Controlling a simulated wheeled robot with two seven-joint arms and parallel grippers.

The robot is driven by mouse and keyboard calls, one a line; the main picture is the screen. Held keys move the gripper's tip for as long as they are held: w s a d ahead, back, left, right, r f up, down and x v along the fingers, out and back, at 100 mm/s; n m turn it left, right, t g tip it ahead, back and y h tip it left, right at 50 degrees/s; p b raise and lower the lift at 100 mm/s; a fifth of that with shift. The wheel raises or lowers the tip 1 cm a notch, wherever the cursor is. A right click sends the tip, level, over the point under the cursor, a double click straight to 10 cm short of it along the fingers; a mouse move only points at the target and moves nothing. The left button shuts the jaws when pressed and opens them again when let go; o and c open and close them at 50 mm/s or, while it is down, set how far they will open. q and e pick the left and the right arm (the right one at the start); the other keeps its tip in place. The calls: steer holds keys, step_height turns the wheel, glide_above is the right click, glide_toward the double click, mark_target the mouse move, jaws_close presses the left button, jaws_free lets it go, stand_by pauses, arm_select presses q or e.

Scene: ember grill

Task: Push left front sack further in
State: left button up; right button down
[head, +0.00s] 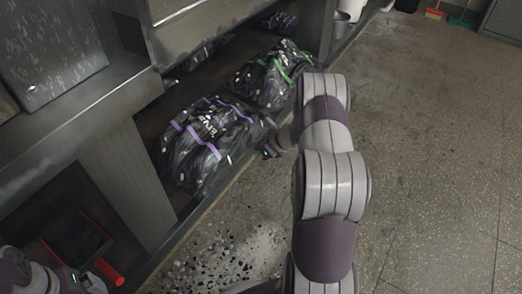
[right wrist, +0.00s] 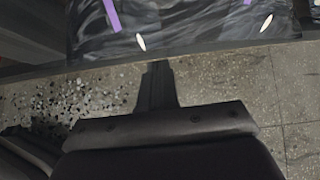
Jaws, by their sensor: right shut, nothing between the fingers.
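The left front sack (head: 200,150), dark with purple stripes and white print, lies on the low shelf under the counter. It fills the top of the right wrist view (right wrist: 190,25). A green-striped sack (head: 268,78) lies to its right. My right gripper (head: 268,150) is at the purple sack's right front side, by the shelf edge. In the right wrist view its fingers (right wrist: 157,75) are shut, empty, and point at the sack; whether they touch it I cannot tell. My left arm shows at the lower left; its gripper (head: 88,282) is barely visible.
More dark sacks (head: 208,55) lie deeper in the shelf. A grey divider panel (head: 140,185) stands left of the purple sack. A red-handled dustpan (head: 85,240) sits in the left bay. Dark and pale bits (head: 225,255) litter the floor in front. The floor at right is clear.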

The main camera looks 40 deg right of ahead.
mark_target(233, 148)
steer(key=w+f+b, duration=0.1)
steer(key=w+a+b, duration=0.1)
steer(key=w, duration=0.1)
steer(key=w+a+f, duration=0.1)
steer(key=shift+w+a+f+b, duration=0.1)
steer(key=shift+w+f+b, duration=0.25)
steer(key=shift+w+b, duration=0.05)
steer(key=shift+w+a+r, duration=0.1)
steer(key=shift+w+a, duration=0.1)
steer(key=shift+w, duration=0.25)
arm_select(q)
step_height(233, 148, down, 4)
steer(key=shift+f, duration=0.1)
arm_select(e)
steer(key=shift+r, duration=0.1)
